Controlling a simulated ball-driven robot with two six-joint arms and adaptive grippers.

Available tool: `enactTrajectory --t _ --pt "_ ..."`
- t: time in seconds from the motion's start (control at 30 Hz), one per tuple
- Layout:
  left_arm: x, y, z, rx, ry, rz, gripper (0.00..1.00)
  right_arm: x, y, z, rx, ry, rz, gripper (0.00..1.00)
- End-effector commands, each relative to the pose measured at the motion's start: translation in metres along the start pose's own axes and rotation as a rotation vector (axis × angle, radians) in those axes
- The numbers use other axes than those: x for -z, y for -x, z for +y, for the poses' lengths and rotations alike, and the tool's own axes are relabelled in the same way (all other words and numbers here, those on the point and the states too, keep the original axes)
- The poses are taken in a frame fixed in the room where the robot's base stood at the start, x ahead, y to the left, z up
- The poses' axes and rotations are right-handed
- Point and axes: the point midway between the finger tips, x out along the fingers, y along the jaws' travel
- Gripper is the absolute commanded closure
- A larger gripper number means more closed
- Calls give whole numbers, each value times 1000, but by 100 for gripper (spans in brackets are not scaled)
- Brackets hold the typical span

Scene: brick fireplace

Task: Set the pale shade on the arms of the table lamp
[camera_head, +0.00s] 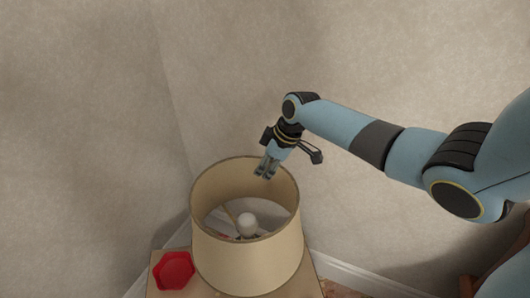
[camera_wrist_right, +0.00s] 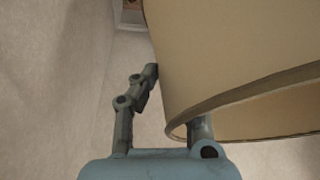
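The pale shade (camera_head: 247,266) is a wide tan drum, upright and around the table lamp's white bulb (camera_head: 248,222) in the head view. Part of a lamp arm (camera_head: 230,211) shows inside; whether the shade rests on the arms is hidden. My right gripper (camera_head: 266,169) is at the shade's far rim. In the right wrist view the pale shade (camera_wrist_right: 235,45) runs between its fingers (camera_wrist_right: 176,98), one outside, the other partly hidden behind the wall. My left gripper is not in view.
A red six-sided dish (camera_head: 173,270) sits left of the shade on the small wooden table (camera_head: 309,285). Walls meet in a corner close behind. A white skirting board (camera_head: 352,276) runs along the floor at right.

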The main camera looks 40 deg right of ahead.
Motion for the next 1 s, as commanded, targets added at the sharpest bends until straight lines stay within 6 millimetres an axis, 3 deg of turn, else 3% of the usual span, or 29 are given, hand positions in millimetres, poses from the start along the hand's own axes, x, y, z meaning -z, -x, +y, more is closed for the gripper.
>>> enactTrajectory --t 0.5,0.53,0.73,1.0 --pt "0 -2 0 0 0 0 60 -1 -4 0 0 0 1 100" --pt "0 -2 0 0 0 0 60 -1 -4 0 0 0 1 92" --pt "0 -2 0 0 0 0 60 -1 -4 0 0 0 0 67" --pt "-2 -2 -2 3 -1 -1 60 -1 -2 0 0 0 0 67"
